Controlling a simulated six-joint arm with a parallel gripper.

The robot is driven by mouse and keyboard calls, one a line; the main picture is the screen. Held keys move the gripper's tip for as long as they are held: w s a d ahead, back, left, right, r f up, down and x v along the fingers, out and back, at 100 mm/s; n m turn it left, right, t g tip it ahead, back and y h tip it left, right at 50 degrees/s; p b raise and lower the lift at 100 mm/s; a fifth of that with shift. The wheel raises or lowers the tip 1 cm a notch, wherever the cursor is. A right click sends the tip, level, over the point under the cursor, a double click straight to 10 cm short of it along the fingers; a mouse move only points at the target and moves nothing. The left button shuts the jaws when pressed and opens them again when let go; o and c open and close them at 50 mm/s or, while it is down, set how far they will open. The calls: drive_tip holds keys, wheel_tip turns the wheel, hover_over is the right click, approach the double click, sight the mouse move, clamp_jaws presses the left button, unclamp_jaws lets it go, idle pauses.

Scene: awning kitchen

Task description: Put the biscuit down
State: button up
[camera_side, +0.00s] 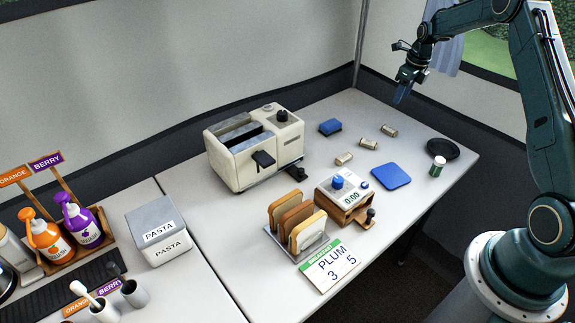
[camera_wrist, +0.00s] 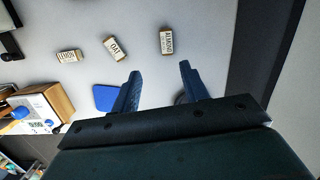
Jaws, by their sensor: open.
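Several candidates for the biscuit show as three small tan labelled pieces on the counter. In the side view they lie in a slanting row: one nearer (camera_side: 344,158), one in the middle (camera_side: 369,143) and one farther back (camera_side: 389,130). In the wrist view the labels seem to read HONEY on one piece (camera_wrist: 69,56), OAT on another (camera_wrist: 115,47) and ALMOND on the third (camera_wrist: 166,40). My gripper (camera_side: 403,93) is open and empty, raised well above the counter's back right. Its two spread fingers show in the wrist view (camera_wrist: 160,85), with nothing between them.
A blue mat (camera_side: 390,177), a round black dish (camera_side: 442,149), a small green-and-white jar (camera_side: 438,166) and a blue sponge (camera_side: 330,127) surround the pieces. A toaster (camera_side: 240,160), timer box (camera_side: 340,207) and toast rack (camera_side: 302,248) stand to the left.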

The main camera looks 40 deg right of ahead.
drive_tip(key=s+a+r+n+t, duration=0.1)
drive_tip(key=s+a+r+n, duration=0.3)
drive_tip(key=a+r+n, duration=0.55)
drive_tip(key=s+a+r+n+t, duration=0.1)
drive_tip(key=s+a+r+n, duration=0.3)
drive_tip(key=a+r+n, duration=0.55)
drive_tip(key=s+a+r+n+t, duration=0.1)
drive_tip(key=s+a+n, duration=0.6)
drive_tip(key=s, duration=0.4)
drive_tip(key=s+a+r+n, duration=0.1)
drive_tip(key=s+a+n, duration=0.7)
drive_tip(key=s, duration=0.4)
drive_tip(key=shift+s+a+r+n+t, duration=0.15)
drive_tip(key=shift+a+r+n+t, duration=0.15)
drive_tip(key=shift+n+t, duration=0.1)
drive_tip(key=shift+o, duration=0.3)
